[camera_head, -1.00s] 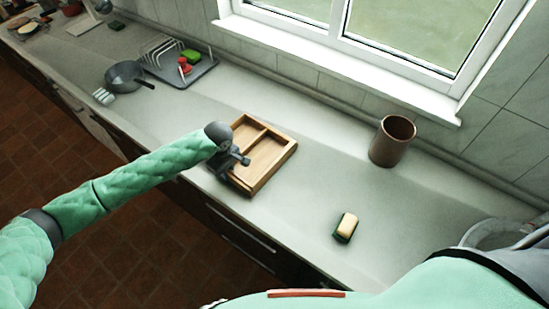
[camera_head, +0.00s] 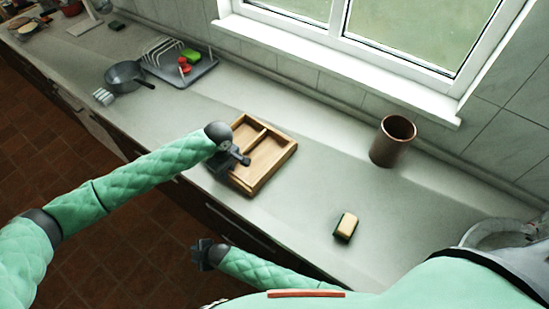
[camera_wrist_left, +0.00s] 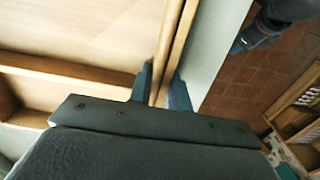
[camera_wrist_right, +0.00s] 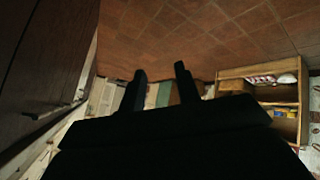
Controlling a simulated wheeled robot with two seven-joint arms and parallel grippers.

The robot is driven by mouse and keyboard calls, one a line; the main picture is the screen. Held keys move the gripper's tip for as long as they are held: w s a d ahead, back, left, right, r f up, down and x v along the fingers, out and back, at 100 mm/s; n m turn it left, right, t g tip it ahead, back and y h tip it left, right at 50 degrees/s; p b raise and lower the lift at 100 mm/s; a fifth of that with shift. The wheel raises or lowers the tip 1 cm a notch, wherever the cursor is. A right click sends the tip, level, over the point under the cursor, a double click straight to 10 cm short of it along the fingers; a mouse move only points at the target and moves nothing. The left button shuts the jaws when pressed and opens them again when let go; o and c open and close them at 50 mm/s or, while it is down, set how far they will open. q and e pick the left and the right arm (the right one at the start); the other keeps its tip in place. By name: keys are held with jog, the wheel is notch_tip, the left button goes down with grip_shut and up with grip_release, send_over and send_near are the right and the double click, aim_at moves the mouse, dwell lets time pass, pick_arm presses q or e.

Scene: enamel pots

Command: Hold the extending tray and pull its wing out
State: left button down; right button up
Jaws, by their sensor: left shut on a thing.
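The wooden tray (camera_head: 277,161), with compartments split by thin dividers, lies on the counter in the head view. My left gripper (camera_head: 241,157) is over its front left side. In the left wrist view, the fingers of my left gripper (camera_wrist_left: 162,86) are shut on the tray's side wall (camera_wrist_left: 174,40), one on each face. A thin line runs along this wall; I cannot tell whether the wing's wall is pinched too. No extended wing shows. My right gripper (camera_head: 203,254) is below the counter's front edge, away from the tray; its fingers are apart and empty in the right wrist view (camera_wrist_right: 160,85).
A brown pot (camera_head: 392,142) stands right of the tray. A sponge (camera_head: 346,227) lies nearer the front edge. A dish rack (camera_head: 178,66) and a pan (camera_head: 125,76) are further left. The cabinet front with handles (camera_head: 240,228) is beside my right arm. Counter around the tray is clear.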

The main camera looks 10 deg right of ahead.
jog(key=w+a+r+n+y, duration=0.1)
jog(key=w+a+r+y, duration=0.1)
jog(key=r, duration=0.8)
jog(key=w+a+r+g+y, duration=0.1)
jog(key=w+a+r+y, duration=0.15)
jog(key=r, duration=0.75)
jog(key=w+a+r+n+y, duration=0.1)
jog(key=w+a+r, duration=0.15)
jog(key=r, duration=0.75)
jog(key=s+d+r+n+g+h, duration=0.2)
jog(key=d+g, duration=0.1)
jog(key=d, duration=0.8)
jog(key=s+d+r+n+g+h, duration=0.1)
jog(key=d+r+g+h, duration=0.15)
jog(key=d, duration=0.85)
jog(key=s+d+r+n+g+h, duration=0.2)
jog(key=d+g, duration=0.2)
jog(key=d, duration=0.7)
jog(key=t+h, duration=0.7)
send_near(275, 162)
jog(key=shift+n+g, duration=0.25)
jog(key=shift+n, duration=0.05)
jog(key=f, duration=0.7)
jog(key=shift+w+f, duration=0.2)
jog(key=shift+f, duration=0.2)
